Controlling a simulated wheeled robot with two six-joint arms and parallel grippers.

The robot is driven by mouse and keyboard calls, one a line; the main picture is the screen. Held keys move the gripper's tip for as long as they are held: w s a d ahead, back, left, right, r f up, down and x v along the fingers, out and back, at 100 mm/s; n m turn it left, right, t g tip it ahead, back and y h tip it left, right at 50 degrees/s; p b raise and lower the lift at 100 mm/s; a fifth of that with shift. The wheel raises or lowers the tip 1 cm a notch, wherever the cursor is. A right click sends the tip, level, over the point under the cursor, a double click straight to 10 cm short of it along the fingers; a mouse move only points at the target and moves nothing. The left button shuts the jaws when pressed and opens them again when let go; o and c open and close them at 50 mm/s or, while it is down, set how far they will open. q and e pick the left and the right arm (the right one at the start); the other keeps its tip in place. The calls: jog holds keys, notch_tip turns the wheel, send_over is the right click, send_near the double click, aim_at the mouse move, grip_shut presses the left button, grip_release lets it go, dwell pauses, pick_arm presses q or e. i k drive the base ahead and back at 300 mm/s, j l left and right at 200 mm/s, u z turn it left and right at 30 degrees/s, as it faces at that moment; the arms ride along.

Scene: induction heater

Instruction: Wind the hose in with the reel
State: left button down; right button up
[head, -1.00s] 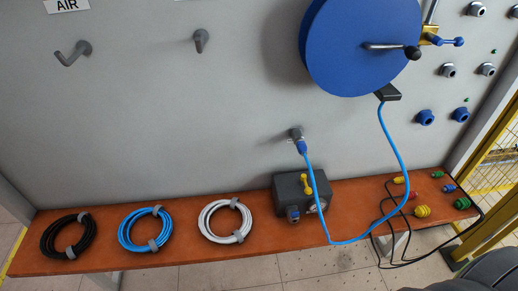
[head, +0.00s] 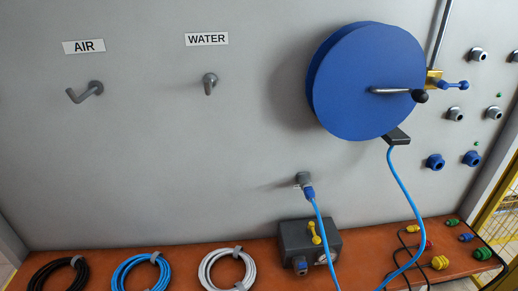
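The hose reel (head: 362,85) is a large blue drum on the grey wall at the upper right of the head view. Its crank handle (head: 397,91) is a metal bar with a black knob, pointing right. The blue hose (head: 404,185) leaves a dark outlet (head: 397,136) under the reel and hangs down past the shelf. Its other end (head: 308,192) is at a wall fitting (head: 304,179) left of the reel. The lowest part of the hose is cut off by the frame's bottom edge. Neither of my grippers is in view.
An orange-brown shelf (head: 205,262) holds black, blue and white hose coils, a grey box (head: 310,240) with a yellow lever, and small coloured fittings. Two hooks sit under the AIR (head: 83,46) and WATER (head: 206,39) signs. A brass valve with a blue handle (head: 453,85) is beside the reel.

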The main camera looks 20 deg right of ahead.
aim_at(365, 79)
jog(key=l+z, duration=0.45)
jog(key=l, duration=1.65)
jog(key=i, duration=0.05)
